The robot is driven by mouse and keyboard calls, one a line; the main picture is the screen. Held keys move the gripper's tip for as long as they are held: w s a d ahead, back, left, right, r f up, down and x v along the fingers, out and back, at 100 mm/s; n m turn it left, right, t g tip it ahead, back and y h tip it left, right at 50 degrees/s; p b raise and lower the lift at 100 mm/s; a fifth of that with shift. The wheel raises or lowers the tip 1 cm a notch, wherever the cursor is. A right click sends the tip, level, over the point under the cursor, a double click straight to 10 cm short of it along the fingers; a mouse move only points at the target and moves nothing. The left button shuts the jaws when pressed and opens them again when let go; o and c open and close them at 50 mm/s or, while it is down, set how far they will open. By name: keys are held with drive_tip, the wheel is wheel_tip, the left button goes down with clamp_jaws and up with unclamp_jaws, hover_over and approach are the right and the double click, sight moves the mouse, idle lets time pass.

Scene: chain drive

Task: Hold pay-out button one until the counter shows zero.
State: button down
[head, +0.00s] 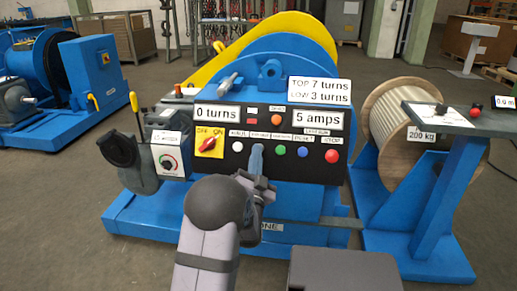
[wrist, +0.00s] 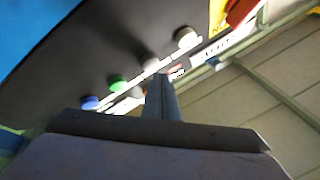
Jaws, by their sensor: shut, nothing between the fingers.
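The control panel (head: 308,172) carries a row of buttons: white (head: 238,146), green (head: 281,150), blue (head: 302,152) and red (head: 332,156). A counter (head: 217,113) above them reads "0 turns". My gripper (head: 257,150) is shut and empty, its fingertips in front of the panel between the white and green buttons, hiding that spot. In the wrist view the shut fingers (wrist: 160,82) point at a grey button (wrist: 150,62) between the green (wrist: 118,84) and white ones. I cannot tell whether they touch it. The small button labels are too blurred to read surely.
A display (head: 318,119) reads "5 amps"; a sign (head: 319,91) reads "TOP 7 turns, LOW 3 turns". A red knob (head: 208,143) sits left of the buttons. A rope reel (head: 400,110) and a stand (head: 455,125) with a "0.0 m" display (head: 504,101) are at right.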

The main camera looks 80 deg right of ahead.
drive_tip(key=shift+a+r, duration=0.1)
idle(0.3)
drive_tip(key=shift+a+r+p, duration=0.25)
drive_tip(key=shift+a+r, duration=0.1)
drive_tip(key=shift+a, duration=0.35)
drive_tip(key=shift+a+r+p, duration=0.2)
drive_tip(key=shift+a+r, duration=0.2)
drive_tip(key=shift+a, duration=0.35)
drive_tip(key=shift+a+r+p, duration=0.25)
drive_tip(key=shift+a+r, duration=0.1)
drive_tip(key=shift+a, duration=0.35)
